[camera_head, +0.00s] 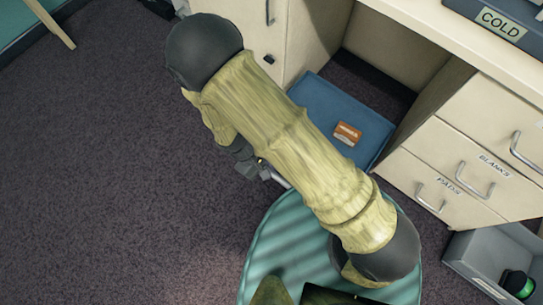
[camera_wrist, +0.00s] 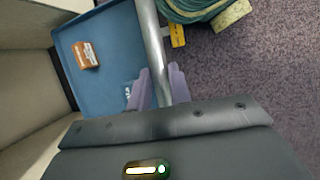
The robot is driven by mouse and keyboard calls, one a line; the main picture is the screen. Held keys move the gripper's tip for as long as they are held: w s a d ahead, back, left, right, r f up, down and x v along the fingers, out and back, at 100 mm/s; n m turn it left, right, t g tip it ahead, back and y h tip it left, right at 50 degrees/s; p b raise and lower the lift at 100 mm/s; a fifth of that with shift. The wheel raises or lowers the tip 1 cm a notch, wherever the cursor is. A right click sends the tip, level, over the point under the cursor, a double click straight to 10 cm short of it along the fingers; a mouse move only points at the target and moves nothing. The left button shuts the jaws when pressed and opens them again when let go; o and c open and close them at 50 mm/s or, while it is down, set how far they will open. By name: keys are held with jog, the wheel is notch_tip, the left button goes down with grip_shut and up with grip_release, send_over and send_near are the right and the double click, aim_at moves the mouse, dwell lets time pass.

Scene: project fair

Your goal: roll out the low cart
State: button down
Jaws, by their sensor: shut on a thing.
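The low cart (camera_head: 318,97) has a flat blue top and sits partly in the opening under the desk; my arm covers part of it. Its blue top also shows in the wrist view (camera_wrist: 108,50). A small orange-brown box (camera_head: 347,133) lies on the cart, also seen in the wrist view (camera_wrist: 86,55). My gripper (camera_wrist: 158,90) has its purple fingers shut around a silver bar (camera_wrist: 152,40), which runs along the cart's near edge and looks like its handle. In the head view, my gripper (camera_head: 262,168) is mostly hidden beside my arm.
The desk has drawers (camera_head: 444,178) marked PADS and BLANKS on the right and a cabinet (camera_head: 252,28) on the left. A tray marked COLD (camera_head: 502,22) stands on top. A grey bin (camera_head: 478,262) is at lower right. Dark carpet (camera_head: 110,170) at left is clear.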

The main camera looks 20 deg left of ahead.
jog(key=shift+s+a, duration=0.45)
jog(key=shift+s, duration=0.35)
jog(key=c, duration=1.3)
grip_release()
jog(key=p+v, duration=0.3)
jog(key=v, duration=1.4)
jog(key=shift+r+p, duration=0.2)
jog(key=shift+p, duration=0.1)
